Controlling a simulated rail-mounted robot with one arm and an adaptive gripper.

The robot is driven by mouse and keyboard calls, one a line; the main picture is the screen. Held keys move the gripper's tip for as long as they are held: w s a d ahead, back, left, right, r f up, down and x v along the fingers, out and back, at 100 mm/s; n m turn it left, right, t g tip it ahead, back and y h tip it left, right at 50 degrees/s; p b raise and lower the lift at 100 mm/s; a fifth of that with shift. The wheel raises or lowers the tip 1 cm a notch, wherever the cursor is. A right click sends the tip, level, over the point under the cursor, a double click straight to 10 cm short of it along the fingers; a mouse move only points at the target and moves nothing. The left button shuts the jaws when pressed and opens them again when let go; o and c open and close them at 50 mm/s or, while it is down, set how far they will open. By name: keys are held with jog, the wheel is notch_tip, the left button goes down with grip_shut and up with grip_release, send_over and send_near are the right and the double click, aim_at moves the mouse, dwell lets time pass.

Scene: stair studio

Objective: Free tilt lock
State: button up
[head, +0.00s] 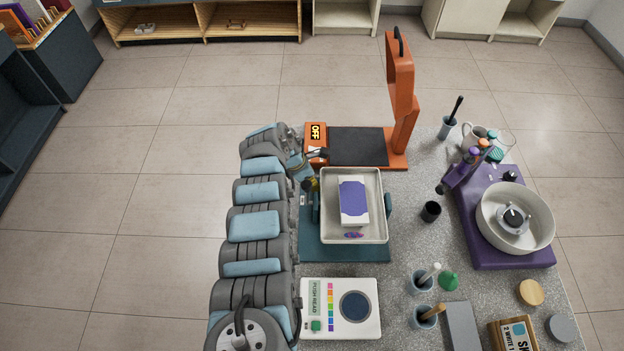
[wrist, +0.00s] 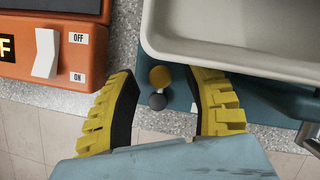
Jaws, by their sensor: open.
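A cream tray (head: 376,230) sits on a teal base (head: 340,253); in the wrist view the tray's corner (wrist: 210,42) fills the upper right. In the head view my gripper (head: 312,184) is at the tray's left side, and the lock is largely hidden.
A white and purple box (head: 353,200) lies in the tray. Behind stands an orange device (head: 402,80) with a white switch (wrist: 47,54) and an OFF display. A white colour-reader panel (head: 317,290) is in front. A purple machine with a bowl (head: 540,222) is at right.

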grip_shut()
